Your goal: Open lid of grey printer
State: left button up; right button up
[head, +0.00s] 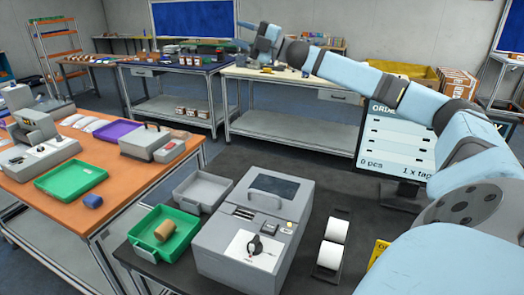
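The grey printer (222,242) stands on the dark table in the lower middle of the head view. Its lid, with a dark window (274,187) and a grey bar handle (265,198), appears shut. My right arm comes in from the right and reaches up and left over the table. My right gripper (243,38) is far above and beyond the printer in the picture, apart from the lid. Its fingers are too small to tell whether they are open. My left gripper is not in view.
Left of the printer are a green tray (148,246) with a brown roll (164,230) and a grey tray (185,198). White label rolls (333,243) stand to its right, with a monitor (385,150) behind. An orange table (130,187) is at left.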

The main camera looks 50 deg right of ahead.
jog(key=s+a+f+n+g+y+b, duration=0.2)
jog(key=s+a+f+n+g, duration=0.25)
jog(key=a+n+g, duration=0.25)
jog(key=s+a+f+n+g+y+b, duration=0.1)
jog(key=s+a+f+n+g+b, duration=0.1)
jog(key=s+a+f+n+g, duration=0.35)
jog(key=s+d+f+n+g+h+b, duration=0.1)
jog(key=s+d+f+g+h+b, duration=0.15)
jog(key=f+h, duration=0.4)
jog(key=s+d+f+n+g+h+b, duration=0.1)
jog(key=s+d+f+n+g+h, duration=0.2)
jog(key=f+h, duration=0.35)
jog(key=shift+m+g+y, duration=0.3)
jog(key=shift+m+g, duration=0.2)
jog(key=shift+m, duration=0.05)
jog(key=a+f, duration=0.1)
jog(key=f, duration=0.3)
jog(key=a+f+b, duration=0.1)
jog(key=f, duration=0.4)
jog(key=a+f+b, duration=0.1)
jog(key=f, duration=0.3)
jog(key=shift+w+f, duration=0.25)
jog(key=shift+c, duration=0.2)
grip_shut()
